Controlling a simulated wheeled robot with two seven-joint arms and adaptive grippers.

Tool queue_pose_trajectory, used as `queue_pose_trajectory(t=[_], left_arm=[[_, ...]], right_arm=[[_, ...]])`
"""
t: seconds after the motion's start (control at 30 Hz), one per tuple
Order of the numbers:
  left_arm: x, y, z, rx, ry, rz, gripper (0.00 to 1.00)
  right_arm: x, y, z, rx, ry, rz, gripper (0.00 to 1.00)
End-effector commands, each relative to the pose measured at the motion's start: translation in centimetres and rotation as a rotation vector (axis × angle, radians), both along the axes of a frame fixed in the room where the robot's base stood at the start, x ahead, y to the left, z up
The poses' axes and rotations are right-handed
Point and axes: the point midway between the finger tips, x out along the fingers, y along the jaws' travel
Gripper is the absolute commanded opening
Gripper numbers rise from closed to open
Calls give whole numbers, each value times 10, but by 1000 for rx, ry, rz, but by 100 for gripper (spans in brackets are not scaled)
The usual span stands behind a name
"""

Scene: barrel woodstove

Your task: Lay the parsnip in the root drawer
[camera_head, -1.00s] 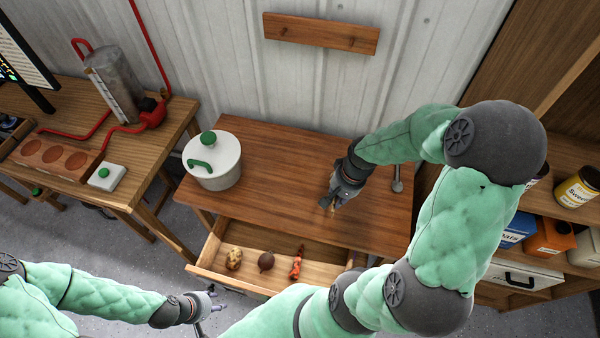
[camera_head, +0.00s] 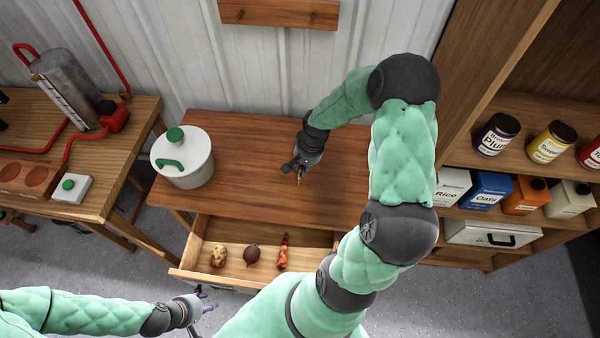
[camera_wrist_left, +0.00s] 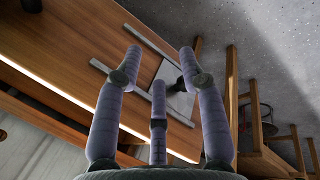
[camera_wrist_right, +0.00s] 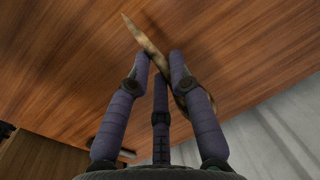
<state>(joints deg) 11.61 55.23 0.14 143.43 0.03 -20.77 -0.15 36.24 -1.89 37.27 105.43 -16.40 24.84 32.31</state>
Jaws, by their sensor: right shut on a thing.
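The parsnip (camera_wrist_right: 147,42) is a pale, tapered root in the right wrist view, its thin tip reaching past the fingers. My right gripper (camera_head: 300,170) is shut on it, over the brown tabletop behind the drawer. In the head view only a small bit of the parsnip shows. The root drawer (camera_head: 190,274) is pulled out below the table's front edge. A spotted potato (camera_head: 218,256), a dark beet (camera_head: 252,254) and an orange-red carrot (camera_head: 283,252) lie in it. My left gripper (camera_head: 208,300) is open and empty, in front of the drawer.
A white pot (camera_head: 184,162) with a green knob stands at the tabletop's left (camera_head: 235,140). The drawer floor right of the carrot is bare, partly hidden by my right arm. Shelves with jars and boxes (camera_head: 486,192) stand at right, a workbench (camera_head: 120,170) at left.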

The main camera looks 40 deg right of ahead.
Motion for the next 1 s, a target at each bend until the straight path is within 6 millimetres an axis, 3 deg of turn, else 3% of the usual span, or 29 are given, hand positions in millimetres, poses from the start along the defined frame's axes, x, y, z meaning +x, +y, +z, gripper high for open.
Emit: queue_pose_trajectory(t=[0.3, 0.53, 0.93, 0.97, 1.0], left_arm=[[0, 0, -6, 0, 0, 0, 40], [0, 0, -15, 0, 0, 0, 40], [0, 0, -18, 0, 0, 0, 40], [0, 0, -17, 0, 0, 0, 40], [0, 0, -17, 0, 0, 0, 40]], right_arm=[[16, -3, -19, 1, 0, 1, 0], [16, -3, -49, 0, 1, 0, 0], [16, -3, -53, 0, 0, 0, 0], [16, -3, -52, 0, 0, 0, 27], [16, -3, -52, 0, 0, 0, 38]])
